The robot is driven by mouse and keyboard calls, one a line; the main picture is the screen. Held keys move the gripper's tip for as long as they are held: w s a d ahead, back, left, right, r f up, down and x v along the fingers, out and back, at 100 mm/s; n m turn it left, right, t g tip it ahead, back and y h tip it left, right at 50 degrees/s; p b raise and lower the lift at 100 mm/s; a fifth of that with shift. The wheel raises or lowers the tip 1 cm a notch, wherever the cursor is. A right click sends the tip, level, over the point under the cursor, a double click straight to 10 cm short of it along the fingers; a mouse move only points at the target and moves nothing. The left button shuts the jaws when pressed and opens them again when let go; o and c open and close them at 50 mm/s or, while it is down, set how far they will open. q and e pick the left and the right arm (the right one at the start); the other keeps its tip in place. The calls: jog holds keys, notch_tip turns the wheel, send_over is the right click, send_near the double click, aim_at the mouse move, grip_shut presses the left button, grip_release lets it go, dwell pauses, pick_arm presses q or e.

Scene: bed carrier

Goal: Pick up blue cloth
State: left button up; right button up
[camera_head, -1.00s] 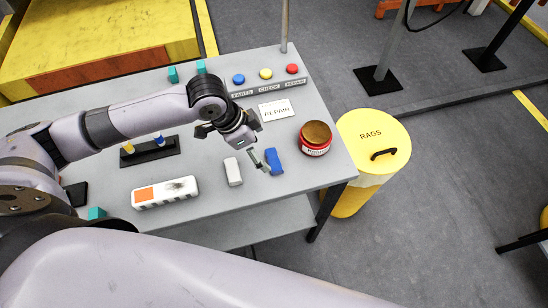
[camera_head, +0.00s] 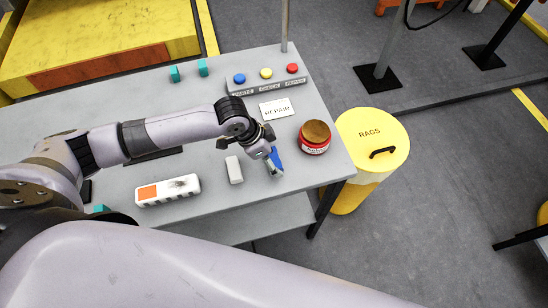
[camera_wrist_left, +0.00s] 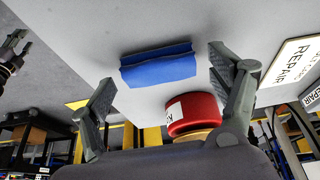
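The blue cloth (camera_head: 276,157) lies folded on the grey table, left of a red tin. In the left wrist view the cloth (camera_wrist_left: 158,68) lies flat on the table, between and beyond my fingers. My left gripper (camera_head: 274,166) is over the cloth in the head view and partly covers it. In the left wrist view its two fingers (camera_wrist_left: 162,76) stand wide apart with nothing gripped. A dark gripper-like part (camera_wrist_left: 12,52) at the left edge of the wrist view looks like my right gripper; its fingers are unclear.
A white block (camera_head: 234,170) lies left of the cloth. The red tin (camera_head: 315,138) stands right of it, near the table (camera_head: 225,205) edge. A REPAIR card (camera_head: 276,109) and button panel (camera_head: 267,82) lie behind. A yellow RAGS bin (camera_head: 372,140) stands beside the table.

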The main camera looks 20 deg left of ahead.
aim_at(272, 158)
pick_arm(q)
jog(key=c, duration=0.8)
jog(key=shift+r, duration=0.15)
jog(key=shift+c, duration=0.2)
notch_tip(272, 158, up, 20)
jog(key=b, duration=0.2)
